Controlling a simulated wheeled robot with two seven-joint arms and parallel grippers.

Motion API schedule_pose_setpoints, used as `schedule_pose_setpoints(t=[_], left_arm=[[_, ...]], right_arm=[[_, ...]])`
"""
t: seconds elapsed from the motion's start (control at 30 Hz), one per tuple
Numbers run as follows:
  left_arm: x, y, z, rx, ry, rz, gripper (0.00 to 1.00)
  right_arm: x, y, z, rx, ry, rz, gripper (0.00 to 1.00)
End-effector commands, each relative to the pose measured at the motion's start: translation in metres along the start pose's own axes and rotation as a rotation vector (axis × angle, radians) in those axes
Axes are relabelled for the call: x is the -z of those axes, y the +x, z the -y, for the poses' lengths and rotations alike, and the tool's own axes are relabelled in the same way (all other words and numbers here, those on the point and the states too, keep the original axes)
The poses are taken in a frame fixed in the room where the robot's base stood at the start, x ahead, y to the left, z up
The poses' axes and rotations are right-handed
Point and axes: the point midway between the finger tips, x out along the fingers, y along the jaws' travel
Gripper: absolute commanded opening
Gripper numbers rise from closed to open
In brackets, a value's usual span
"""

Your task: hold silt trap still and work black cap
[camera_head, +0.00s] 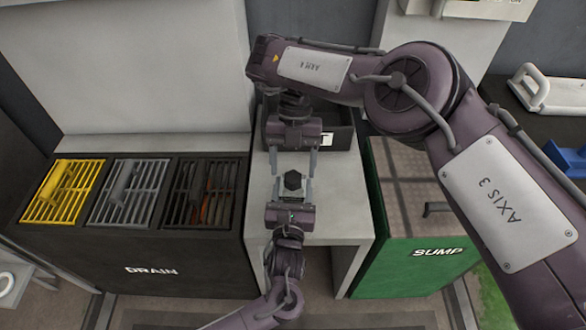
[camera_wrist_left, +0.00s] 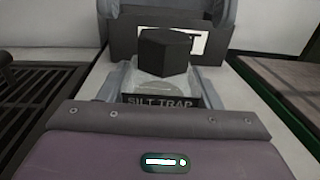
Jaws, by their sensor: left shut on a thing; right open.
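The silt trap (camera_wrist_left: 152,82) is a pale grey block with a dark "SILT TRAP" label, upright on the light stand. It also shows small in the head view. Its black cap (camera_head: 293,182) is six-sided and sits on top; it is large in the left wrist view (camera_wrist_left: 166,52). My left gripper (camera_head: 292,200) is shut on the silt trap from the near side. My right gripper (camera_head: 294,168) is open at the far side, its grey fingers spread left and right of the cap, with no clear contact. Part of the trap's lower body is hidden.
The dark drain unit (camera_head: 150,270) with yellow, grey and black grates stands left. The green sump box (camera_head: 400,270) stands right. My right arm spans the upper right.

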Motion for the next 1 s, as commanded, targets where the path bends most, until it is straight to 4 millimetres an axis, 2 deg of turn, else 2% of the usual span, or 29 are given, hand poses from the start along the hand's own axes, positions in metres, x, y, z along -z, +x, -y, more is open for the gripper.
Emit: schedule_pose_setpoints(t=[0.1,0.47,1.0], left_arm=[[0.0007,0.0,-0.0008,-0.002,0.001,-0.001,0.17],[0.0007,0.0,-0.0008,-0.002,0.001,-0.001,0.17],[0.0008,-0.0001,-0.0004,-0.001,0.001,-0.002,0.17]], right_arm=[[0.0027,-0.0065,0.0002,0.001,0.0,0.001,0.65],[0.0034,-0.0072,0.0004,-0.006,0.011,-0.002,0.65],[0.0046,-0.0065,0.0041,-0.188,0.446,-0.004,0.65]])
